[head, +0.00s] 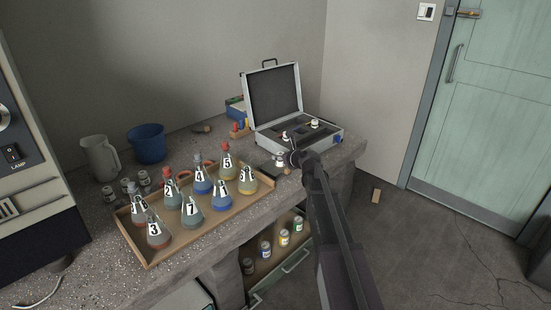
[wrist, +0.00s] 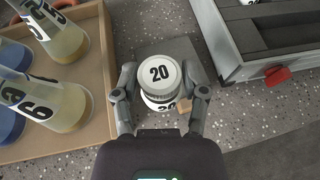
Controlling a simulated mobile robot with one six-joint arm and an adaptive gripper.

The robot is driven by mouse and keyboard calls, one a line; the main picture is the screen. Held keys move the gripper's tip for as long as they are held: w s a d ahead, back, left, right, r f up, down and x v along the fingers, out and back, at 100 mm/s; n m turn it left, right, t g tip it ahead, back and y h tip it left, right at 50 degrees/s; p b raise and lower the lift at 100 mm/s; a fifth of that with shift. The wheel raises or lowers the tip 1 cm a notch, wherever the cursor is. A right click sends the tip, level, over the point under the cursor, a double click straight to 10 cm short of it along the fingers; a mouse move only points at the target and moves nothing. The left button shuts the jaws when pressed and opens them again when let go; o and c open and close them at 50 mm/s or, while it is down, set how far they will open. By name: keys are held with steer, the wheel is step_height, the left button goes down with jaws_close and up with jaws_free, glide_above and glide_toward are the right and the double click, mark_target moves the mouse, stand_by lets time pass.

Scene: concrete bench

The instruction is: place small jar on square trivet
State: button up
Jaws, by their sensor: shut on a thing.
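The small jar (wrist: 160,75) has a white lid marked 20 and sits between the two fingers of my gripper (wrist: 160,103) in the wrist view. My gripper is shut on it. A grey square trivet (wrist: 188,50) lies beneath the jar, which covers much of it. I cannot tell whether the jar touches the trivet. In the head view the trivet (head: 265,168) shows as a dark patch near the bench's front edge, with the jar (head: 281,161) above it at my gripper (head: 286,162).
A wooden tray (head: 150,265) of numbered flasks stands close left of the trivet. An open metal case (head: 335,142) stands close right and behind. A small tan piece (wrist: 184,105) shows by the right finger. Below, an open drawer (head: 262,283) holds several small jars.

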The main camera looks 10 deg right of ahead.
steer(key=w, duration=0.2)
steer(key=w+a, duration=0.1)
steer(key=w, duration=0.3)
steer(key=shift+w+a+f, duration=0.2)
steer(key=shift+w+f, duration=0.15)
steer(key=shift+f+b, duration=0.1)
steer(key=shift+b, duration=0.3)
steer(key=shift+f+b, duration=1.65)
steer(key=shift+f, duration=0.1)
steer(key=o, duration=1.2)
